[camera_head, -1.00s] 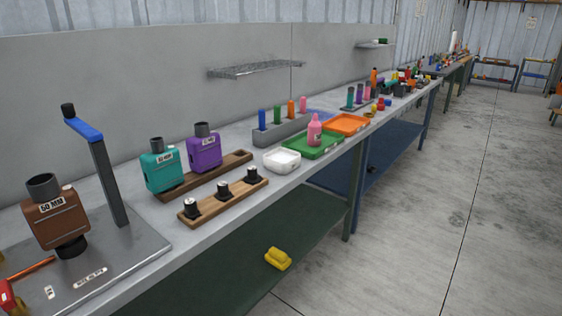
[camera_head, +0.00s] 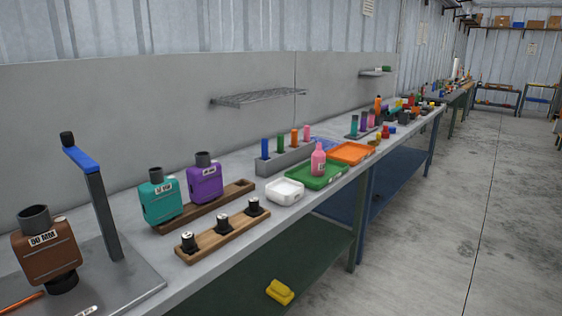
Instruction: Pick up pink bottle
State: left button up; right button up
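The pink bottle (camera_head: 318,160) stands upright on the green tray (camera_head: 333,177), on the long grey workbench right of the picture's middle. Its lower part is in front of the tray's surface and nothing covers it. Neither of my grippers shows in the head view.
A white dish (camera_head: 284,191) and an orange tray (camera_head: 352,153) flank the green tray. Behind is a grey holder (camera_head: 286,158) with coloured cylinders. A yellow object (camera_head: 280,291) lies on the lower shelf. The floor (camera_head: 430,230) at right is clear.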

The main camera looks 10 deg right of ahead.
aim_at(318, 163)
jog(key=i+l+u, duration=0.45)
jog(key=l, duration=0.2)
jog(key=l+u, duration=0.1)
jog(key=l, duration=0.25)
jog(key=i+l+u, duration=0.15)
jog(key=l, duration=0.25)
jog(key=i+l, duration=0.1)
jog(key=l, duration=0.35)
jog(key=i+l, duration=0.15)
jog(key=l, duration=0.3)
jog(key=i+l+u, duration=0.1)
jog(key=l, duration=0.35)
jog(key=i+l, duration=0.1)
jog(key=l, duration=0.4)
jog(key=i+l, duration=0.1)
jog(key=l, duration=0.35)
